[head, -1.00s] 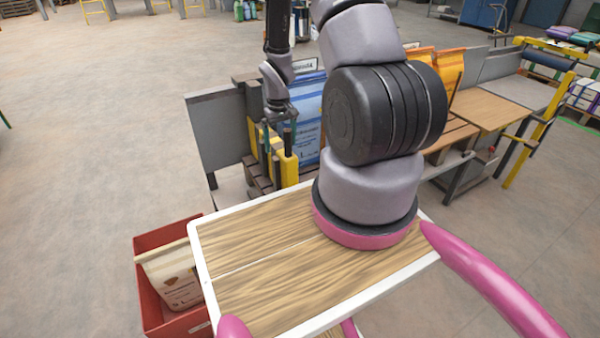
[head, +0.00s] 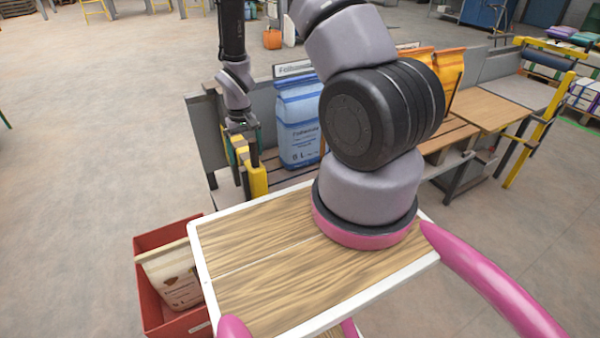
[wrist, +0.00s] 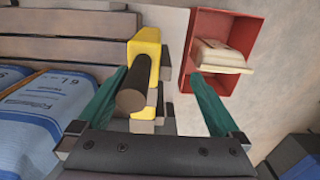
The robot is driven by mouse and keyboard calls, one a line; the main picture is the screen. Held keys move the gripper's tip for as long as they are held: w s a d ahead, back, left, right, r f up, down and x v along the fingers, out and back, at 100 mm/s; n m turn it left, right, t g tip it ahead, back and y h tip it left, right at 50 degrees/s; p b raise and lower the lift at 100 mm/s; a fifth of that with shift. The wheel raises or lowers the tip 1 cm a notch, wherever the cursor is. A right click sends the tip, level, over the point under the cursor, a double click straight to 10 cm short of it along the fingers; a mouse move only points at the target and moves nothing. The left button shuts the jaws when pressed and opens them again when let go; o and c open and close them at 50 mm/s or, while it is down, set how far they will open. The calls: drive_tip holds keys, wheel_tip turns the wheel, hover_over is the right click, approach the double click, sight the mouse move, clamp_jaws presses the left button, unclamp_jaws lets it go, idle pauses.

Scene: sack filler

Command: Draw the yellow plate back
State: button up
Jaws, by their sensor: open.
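The yellow plate (head: 257,179) stands upright at the left end of the slatted bench in the head view. In the wrist view the yellow plate (wrist: 147,50) is at the upper middle, with a dark round handle (wrist: 132,97) pointing toward the camera. My gripper (head: 240,138) is at the plate in the head view. In the wrist view my gripper (wrist: 158,82) is open, its two green fingers spread. The handle lies between them, closer to the left finger; I cannot tell whether they touch.
A blue sack (head: 299,125) stands on the slatted bench, right of the plate. Orange sacks (head: 448,66) stand farther right. A red crate (head: 160,238) holding a pale sack (head: 172,276) is at lower left. A grey panel (head: 206,130) stands just left of my gripper.

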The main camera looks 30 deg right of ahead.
drive_tip(key=shift+a, duration=0.2)
drive_tip(key=shift+d, duration=0.25)
wheel_tip(320, 180, up, 9)
idle(1.5)
idle(0.3)
